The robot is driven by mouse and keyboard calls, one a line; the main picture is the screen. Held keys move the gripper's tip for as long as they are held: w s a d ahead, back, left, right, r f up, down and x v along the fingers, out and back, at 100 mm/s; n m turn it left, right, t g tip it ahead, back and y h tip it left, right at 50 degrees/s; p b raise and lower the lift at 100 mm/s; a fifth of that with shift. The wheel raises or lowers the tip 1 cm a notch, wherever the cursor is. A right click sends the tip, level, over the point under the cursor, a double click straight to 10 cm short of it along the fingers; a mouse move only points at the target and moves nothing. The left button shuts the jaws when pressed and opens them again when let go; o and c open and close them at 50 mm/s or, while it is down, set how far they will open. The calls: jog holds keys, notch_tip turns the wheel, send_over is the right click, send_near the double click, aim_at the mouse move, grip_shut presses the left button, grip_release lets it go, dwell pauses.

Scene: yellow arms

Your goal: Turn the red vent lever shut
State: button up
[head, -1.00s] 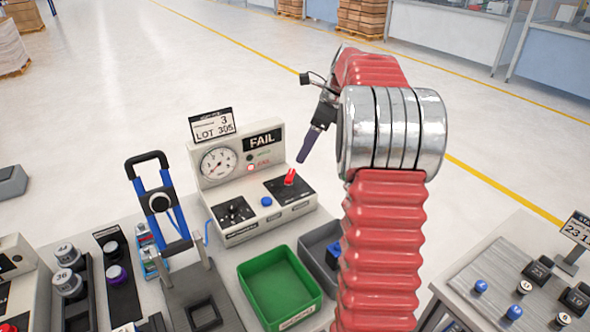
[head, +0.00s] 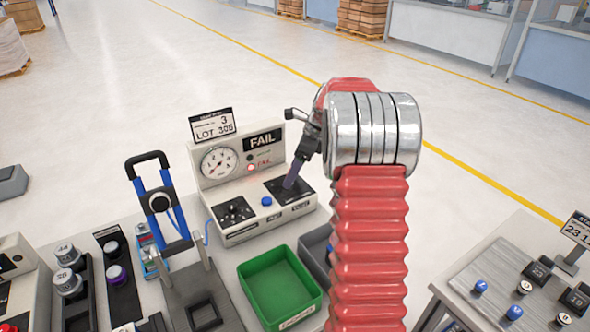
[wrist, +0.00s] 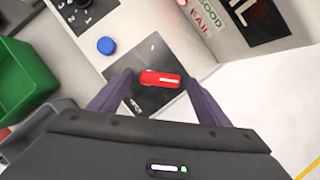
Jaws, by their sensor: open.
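The red vent lever (wrist: 160,79) sits on a black plate (wrist: 150,100) on the sloped front of the white test box (head: 250,215). In the wrist view it lies between the two purple fingertips of my gripper (wrist: 150,83), with a gap at each side. My gripper is open. In the head view my gripper (head: 291,183) is over the black plate and hides the lever. I cannot tell how far above the plate the fingertips are.
A blue button (head: 266,201) and a black knob panel (head: 233,211) are left of the lever. The gauge and FAIL sign (head: 263,140) rise behind. A green bin (head: 302,290) and a grey bin (head: 312,250) stand in front. A blue-handled press (head: 152,190) is at left.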

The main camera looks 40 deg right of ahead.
jog(key=c, duration=1)
jog(key=shift+d, duration=0.2)
jog(key=shift+c, duration=0.3)
jog(key=shift+a, duration=0.1)
